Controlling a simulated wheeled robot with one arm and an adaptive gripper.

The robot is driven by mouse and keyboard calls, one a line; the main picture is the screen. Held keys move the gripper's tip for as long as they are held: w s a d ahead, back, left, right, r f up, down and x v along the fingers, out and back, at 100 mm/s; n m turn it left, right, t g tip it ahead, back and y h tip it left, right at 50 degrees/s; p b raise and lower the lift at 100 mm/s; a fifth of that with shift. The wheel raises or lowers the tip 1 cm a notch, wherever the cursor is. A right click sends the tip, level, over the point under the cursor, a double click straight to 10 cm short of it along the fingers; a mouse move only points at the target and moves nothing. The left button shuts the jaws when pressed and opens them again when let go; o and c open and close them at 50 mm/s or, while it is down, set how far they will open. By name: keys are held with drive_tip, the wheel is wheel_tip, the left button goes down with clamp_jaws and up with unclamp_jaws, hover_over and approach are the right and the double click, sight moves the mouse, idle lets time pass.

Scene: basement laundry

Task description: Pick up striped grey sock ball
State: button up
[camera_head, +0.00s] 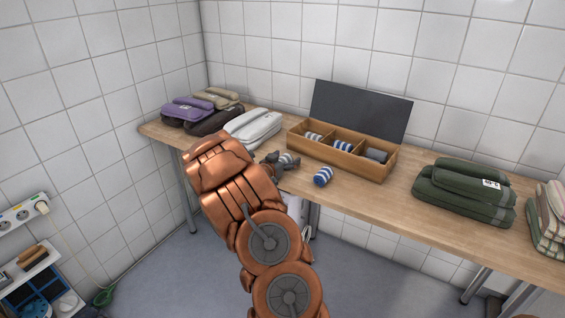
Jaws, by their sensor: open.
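My gripper (277,161), at the end of my copper-coloured arm, is open and low over the table's front part. A small grey and white striped sock ball (289,158) is at the fingers, partly hidden by them. I cannot tell whether the fingers touch it. A blue and white striped sock ball (323,176) lies on the table to the right of my gripper.
A wooden box (341,158) with three compartments stands behind, holding striped rolls and a plain grey one; its dark lid (360,110) is raised. A white folded pile (253,126) is left, green folded cloths (465,192) right. The wooden table (398,200) is clear between box and green cloths.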

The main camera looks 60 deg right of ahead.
drive_tip(key=c, duration=1.3)
drive_tip(key=shift+r, duration=0.1)
drive_tip(key=shift+a+r, duration=0.1)
drive_tip(key=shift+r, duration=0.75)
drive_tip(key=a, duration=1.7)
drive_tip(key=shift+s+a, duration=0.35)
drive_tip(key=shift+a, duration=0.05)
drive_tip(key=shift+f, duration=0.1)
